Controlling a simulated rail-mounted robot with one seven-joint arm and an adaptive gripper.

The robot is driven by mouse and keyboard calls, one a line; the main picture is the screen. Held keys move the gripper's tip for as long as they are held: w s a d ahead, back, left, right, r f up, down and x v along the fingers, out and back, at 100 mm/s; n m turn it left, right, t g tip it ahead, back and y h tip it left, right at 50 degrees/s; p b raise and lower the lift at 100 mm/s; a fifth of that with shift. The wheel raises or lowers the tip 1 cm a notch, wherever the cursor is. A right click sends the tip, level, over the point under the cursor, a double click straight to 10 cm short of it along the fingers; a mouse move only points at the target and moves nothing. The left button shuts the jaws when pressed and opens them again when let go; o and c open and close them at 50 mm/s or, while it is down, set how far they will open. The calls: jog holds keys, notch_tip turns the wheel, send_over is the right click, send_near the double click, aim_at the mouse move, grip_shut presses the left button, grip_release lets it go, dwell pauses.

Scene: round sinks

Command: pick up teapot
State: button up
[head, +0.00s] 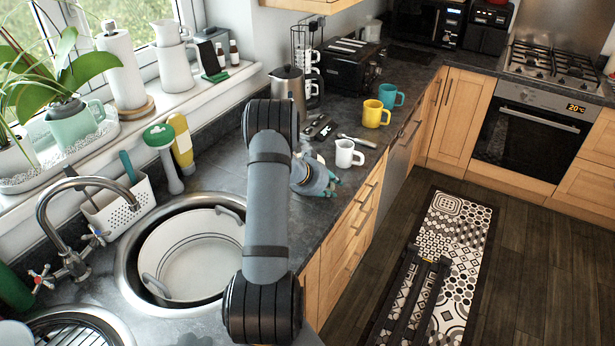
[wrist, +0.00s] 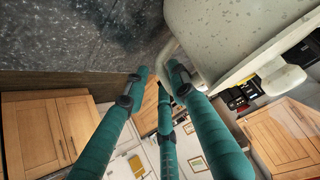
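A pale, speckled vessel (wrist: 225,35) with a rim and a knob fills the upper right of the wrist view and looks like the teapot. Its thin curved handle (wrist: 168,52) is close to the fingertips. My gripper (wrist: 157,75) has teal fingers spread apart, so it is open. I cannot tell whether a finger touches the handle. In the head view my gripper (head: 327,182) is low over the counter beside the white mug (head: 345,153), partly behind my arm. A metal pot with a knob (head: 289,92) stands farther back. I cannot tell whether it is the same vessel.
A yellow mug (head: 374,114) and a teal mug (head: 391,96) stand beyond the white mug. A spoon (head: 357,140) lies near them. A black toaster (head: 350,65) and a mug rack (head: 306,60) stand behind.

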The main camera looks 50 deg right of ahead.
jog(key=shift+x, duration=1.1)
jog(key=shift+r, duration=0.1)
jog(key=shift+a, duration=0.1)
grip_shut()
jog(key=shift+w+r, duration=0.1)
